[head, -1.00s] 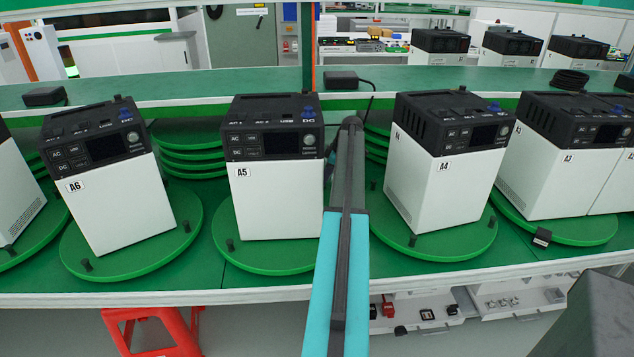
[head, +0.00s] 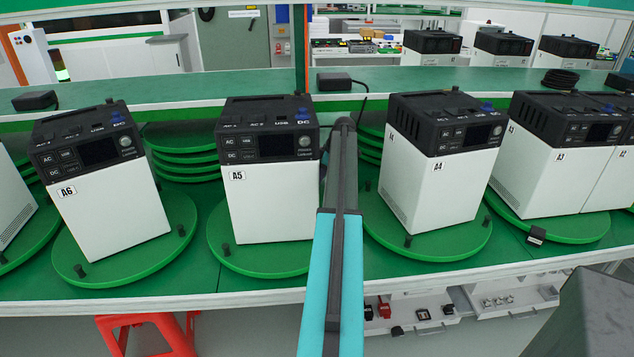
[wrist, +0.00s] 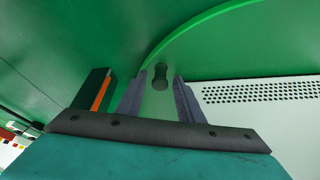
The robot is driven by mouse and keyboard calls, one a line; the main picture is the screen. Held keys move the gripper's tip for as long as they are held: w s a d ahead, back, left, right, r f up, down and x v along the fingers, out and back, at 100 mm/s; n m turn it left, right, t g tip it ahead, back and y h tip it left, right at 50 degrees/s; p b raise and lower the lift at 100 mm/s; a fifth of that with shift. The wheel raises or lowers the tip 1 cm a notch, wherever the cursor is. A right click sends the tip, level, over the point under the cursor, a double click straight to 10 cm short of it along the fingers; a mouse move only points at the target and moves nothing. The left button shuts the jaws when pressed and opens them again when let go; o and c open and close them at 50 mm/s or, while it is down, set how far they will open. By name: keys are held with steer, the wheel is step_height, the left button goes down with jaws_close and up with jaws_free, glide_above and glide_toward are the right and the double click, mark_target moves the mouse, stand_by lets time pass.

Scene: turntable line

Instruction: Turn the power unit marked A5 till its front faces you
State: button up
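The power unit marked A5 (head: 270,200) is a white box with a black top, upright on a round green turntable (head: 255,262). Its labelled panel with screen and knob shows almost squarely in the head view. A dark peg (head: 226,249) stands at the turntable's front left rim. My gripper is hidden behind my own arm in the head view, right of A5. In the wrist view my gripper (wrist: 159,97) is open, with a dark peg (wrist: 160,75) on a green disc's rim showing between the fingertips. A white vented wall (wrist: 270,92) lies right of them.
Unit A6 (head: 115,215) stands on its turntable to the left, unit A4 (head: 440,185) to the right, and A3 (head: 545,180) farther right. Stacked green discs (head: 185,165) lie behind, between A6 and A5. A black adapter (head: 335,82) sits on the back ledge.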

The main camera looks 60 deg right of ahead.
steer(key=b+v, duration=0.2)
steer(key=v, duration=1.1)
steer(key=shift+r, duration=0.3)
steer(key=shift+s, duration=0.2)
